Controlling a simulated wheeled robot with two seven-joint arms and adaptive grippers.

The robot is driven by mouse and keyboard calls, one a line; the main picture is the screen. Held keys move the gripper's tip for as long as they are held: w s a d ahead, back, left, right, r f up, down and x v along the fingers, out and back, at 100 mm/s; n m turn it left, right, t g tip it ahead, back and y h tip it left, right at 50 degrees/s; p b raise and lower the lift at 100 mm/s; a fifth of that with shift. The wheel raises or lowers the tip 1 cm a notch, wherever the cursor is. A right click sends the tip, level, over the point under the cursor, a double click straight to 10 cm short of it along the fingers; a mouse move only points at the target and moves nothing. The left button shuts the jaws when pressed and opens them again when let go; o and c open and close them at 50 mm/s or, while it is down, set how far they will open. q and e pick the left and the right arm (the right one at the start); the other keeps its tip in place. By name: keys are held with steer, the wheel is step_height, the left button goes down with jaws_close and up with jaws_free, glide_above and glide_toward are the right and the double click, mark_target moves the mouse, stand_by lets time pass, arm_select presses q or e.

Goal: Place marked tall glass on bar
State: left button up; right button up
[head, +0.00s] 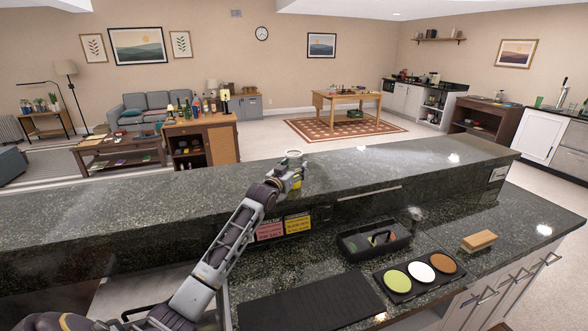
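My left arm reaches up from the bottom left to the raised dark stone bar top (420,163). My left gripper (292,172) is at its far end, above the bar. A pale round rim (293,153), which looks like the top of a glass, shows at the fingertips. A small yellow patch shows just below it. The gripper and wrist hide most of the glass, so I cannot tell whether the fingers are closed on it or whether its base touches the bar. My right gripper is out of view.
On the lower counter are a black caddy (374,241), a tray with green, white and orange discs (421,271), a wooden-backed brush (479,241) and a dark ribbed mat (310,302). Pink and yellow signs (297,223) hang on the bar's face. The bar top is clear on both sides.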

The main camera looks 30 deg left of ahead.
mark_target(290, 170)
arm_select(q)
steer(key=shift+o, duration=0.8)
steer(key=shift+r, duration=0.15)
steer(key=shift+s+d, duration=0.2)
steer(key=shift+s, duration=1.8)
steer(key=shift+s+d+b, duration=0.1)
steer(key=shift+s+b, duration=0.4)
steer(key=shift+s, duration=1.35)
steer(key=s, duration=0.4)
steer(key=shift+s+d+b, duration=0.15)
steer(key=shift+d+b, duration=0.05)
steer(key=shift+b, duration=0.1)
